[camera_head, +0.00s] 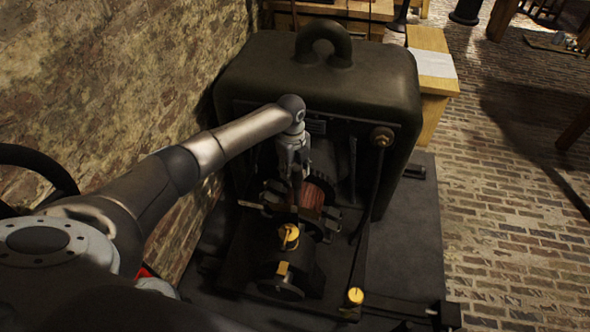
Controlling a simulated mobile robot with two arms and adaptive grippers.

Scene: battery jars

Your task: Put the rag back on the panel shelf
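My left gripper (297,180) points down over the front of a dark machine (320,75), just above its copper-coloured winding (312,197). It is small and dark against the machine, so I cannot tell whether its fingers are open, shut or holding anything. I cannot make out a rag for certain. A flat white piece (433,62), cloth or paper, lies on a wooden bench (430,95) behind the machine to the right. No panel shelf can be made out. My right gripper is out of view.
A rough wall (100,75) runs close along the left. The machine has a top handle, brass-coloured caps and projecting parts around my gripper. A black base (410,240) lies under it. The brick floor (510,240) at right is mostly clear.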

